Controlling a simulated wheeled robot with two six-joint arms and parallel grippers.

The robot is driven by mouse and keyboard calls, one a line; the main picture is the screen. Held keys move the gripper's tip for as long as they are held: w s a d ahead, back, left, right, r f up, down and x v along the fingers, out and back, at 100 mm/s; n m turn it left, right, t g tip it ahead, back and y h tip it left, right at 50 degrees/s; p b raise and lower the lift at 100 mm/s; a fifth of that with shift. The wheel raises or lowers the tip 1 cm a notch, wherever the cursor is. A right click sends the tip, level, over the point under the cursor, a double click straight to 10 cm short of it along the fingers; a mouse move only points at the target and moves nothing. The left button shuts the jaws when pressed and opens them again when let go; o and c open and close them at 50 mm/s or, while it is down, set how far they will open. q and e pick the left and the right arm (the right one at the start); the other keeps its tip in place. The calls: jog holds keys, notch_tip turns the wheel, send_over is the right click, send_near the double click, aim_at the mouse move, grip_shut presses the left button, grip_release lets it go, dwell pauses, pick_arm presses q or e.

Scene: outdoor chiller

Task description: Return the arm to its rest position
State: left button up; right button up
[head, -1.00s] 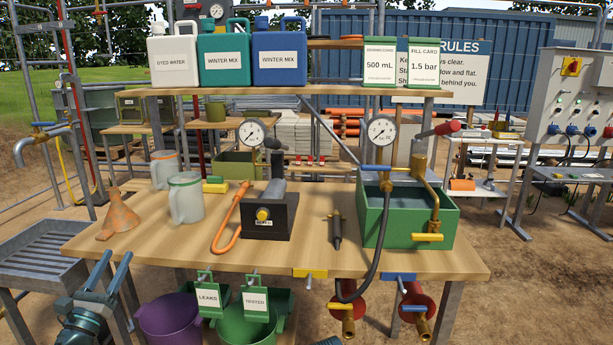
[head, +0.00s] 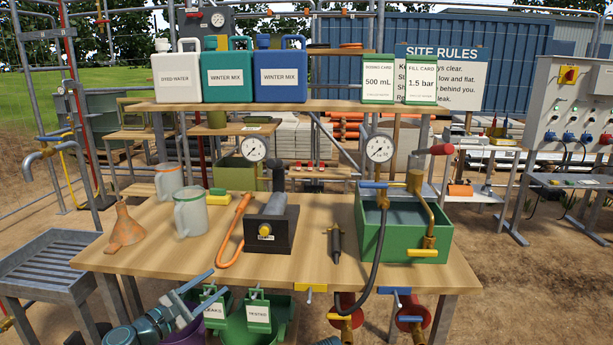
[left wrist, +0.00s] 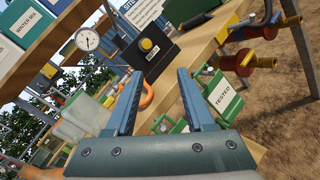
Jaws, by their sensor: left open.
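My left gripper (head: 190,296) is low at the front of the workbench, in front of the purple bucket (head: 184,336) and left of the LEAKS tag (head: 214,308). Its two blue-grey fingers are apart, with nothing between them. In the left wrist view the open fingers (left wrist: 160,74) point toward the bench edge, the black block with a yellow knob (left wrist: 146,46) and the TESTED tag (left wrist: 222,95). My right gripper cannot be made out in either view.
The wooden workbench (head: 300,272) holds a funnel (head: 124,230), two jugs, an orange hose and a green water tank (head: 372,240). Red-and-brass valves (head: 347,310) hang under its front edge. A grey slatted stand (head: 45,262) is at left. Open ground lies at right.

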pick_arm(q)
jog(key=s+d+f+m+g+y+p, duration=0.15)
jog(key=s+d+m+g+p, duration=0.25)
jog(key=d+m+g, duration=0.4)
jog(key=s+d+f+m+g+p, duration=0.35)
jog(key=d+m+p, duration=0.2)
jog(key=d, duration=0.45)
jog(key=s+a+r+m+g+y+p, duration=0.1)
jog(key=s+m+g+y+p, duration=0.3)
jog(key=s+m+y+p, duration=0.4)
jog(key=s+m+y, duration=0.2)
jog(key=s+m, duration=0.1)
jog(key=shift+s+r+m, duration=0.25)
jog(key=shift+s+m, duration=0.05)
jog(key=shift+m, duration=0.05)
pick_arm(e)
notch_tip(320, 180, up, 19)
